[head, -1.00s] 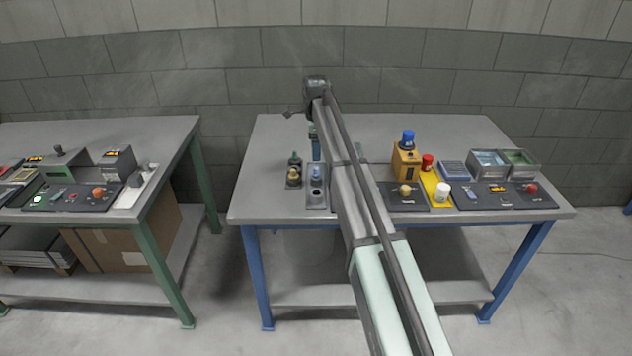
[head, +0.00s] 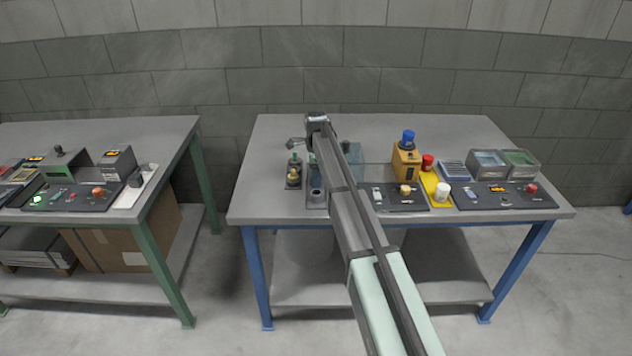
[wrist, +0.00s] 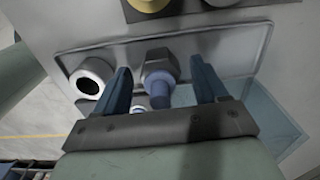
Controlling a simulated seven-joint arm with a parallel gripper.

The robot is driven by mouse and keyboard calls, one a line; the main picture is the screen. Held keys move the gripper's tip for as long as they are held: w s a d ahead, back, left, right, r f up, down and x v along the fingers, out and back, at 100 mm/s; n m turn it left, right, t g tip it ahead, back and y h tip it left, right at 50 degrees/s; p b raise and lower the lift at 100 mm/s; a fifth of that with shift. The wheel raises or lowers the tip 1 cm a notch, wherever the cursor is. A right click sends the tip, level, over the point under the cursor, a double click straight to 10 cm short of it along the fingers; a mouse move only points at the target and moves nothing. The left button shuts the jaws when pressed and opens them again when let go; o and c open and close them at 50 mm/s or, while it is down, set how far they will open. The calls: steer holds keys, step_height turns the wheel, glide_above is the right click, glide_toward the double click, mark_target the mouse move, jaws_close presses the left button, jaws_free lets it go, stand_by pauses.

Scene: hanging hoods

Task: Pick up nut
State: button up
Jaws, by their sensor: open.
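A grey hexagonal nut (wrist: 159,62) shows in the wrist view with a blue shaft (wrist: 158,94) below it in the picture. It is in a shallow grey tray (wrist: 225,45). My gripper (wrist: 159,68) is open, with one dark blue finger on each side of the nut and a visible gap on both sides. I cannot tell how far the fingertips are above the tray. In the head view the tray (head: 316,204) is partly covered by my arm, which hides the nut and the fingers.
A white ring-shaped piece (wrist: 91,78) sits in the tray left of my fingers. A translucent blue container (wrist: 265,110) is at the right. The table's back left is clear.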

steer(key=shift+f, duration=0.25)
steer(key=shift+r, duration=0.1)
steer(key=c, duration=1.3)
